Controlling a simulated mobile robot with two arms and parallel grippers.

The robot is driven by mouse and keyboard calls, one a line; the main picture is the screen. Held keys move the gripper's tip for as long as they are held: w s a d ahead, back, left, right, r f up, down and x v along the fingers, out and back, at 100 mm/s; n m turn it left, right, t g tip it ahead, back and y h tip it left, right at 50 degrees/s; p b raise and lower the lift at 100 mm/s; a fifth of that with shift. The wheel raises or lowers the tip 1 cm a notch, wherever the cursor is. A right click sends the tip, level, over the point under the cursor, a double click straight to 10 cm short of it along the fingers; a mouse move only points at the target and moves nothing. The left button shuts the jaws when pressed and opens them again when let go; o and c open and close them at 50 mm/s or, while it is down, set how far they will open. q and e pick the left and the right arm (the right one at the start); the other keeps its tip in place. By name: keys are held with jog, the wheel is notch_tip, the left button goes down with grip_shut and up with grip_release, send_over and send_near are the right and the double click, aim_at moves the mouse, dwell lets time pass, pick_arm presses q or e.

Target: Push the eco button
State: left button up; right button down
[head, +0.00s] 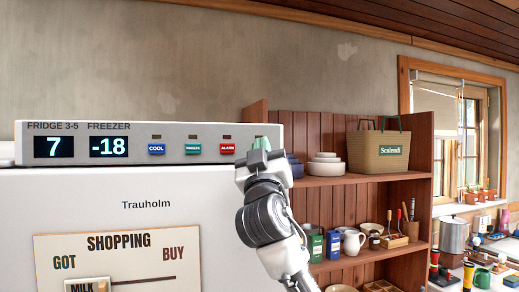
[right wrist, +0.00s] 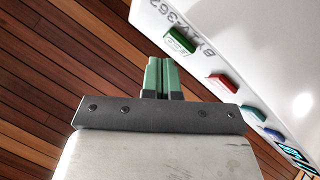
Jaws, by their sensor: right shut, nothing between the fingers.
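The white control panel (head: 100,130) on top of the fridge has a row of small buttons. The eco button is the green one (right wrist: 180,41) at the row's end, seen in the right wrist view; its lettering is too small to read. In the head view my right gripper (head: 261,148) covers the place of that button at the panel's right end. My right gripper's green fingers (right wrist: 163,66) are shut with nothing between them. Their tips point toward the panel close to the green button, with a small gap in the wrist picture. My left gripper is not in view.
Left of the gripper are the red alarm button (head: 227,149), teal freeze button (head: 193,149) and blue cool button (head: 157,149). Two displays (head: 109,147) read 7 and -18. A wooden shelf (head: 345,181) with bowls, mugs and a basket (head: 378,151) stands to the right.

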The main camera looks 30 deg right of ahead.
jog(key=shift+s+a+b, duration=0.1)
jog(key=shift+s+a, duration=0.15)
jog(key=shift+s, duration=0.7)
jog(key=shift+s+a+b, duration=0.15)
jog(key=shift+s+a, duration=0.05)
jog(key=shift+s, duration=0.8)
jog(key=shift+s+a+b, duration=0.1)
jog(key=shift+s+a, duration=0.15)
jog(key=shift+s, duration=0.7)
jog(key=c, duration=1.8)
grip_release()
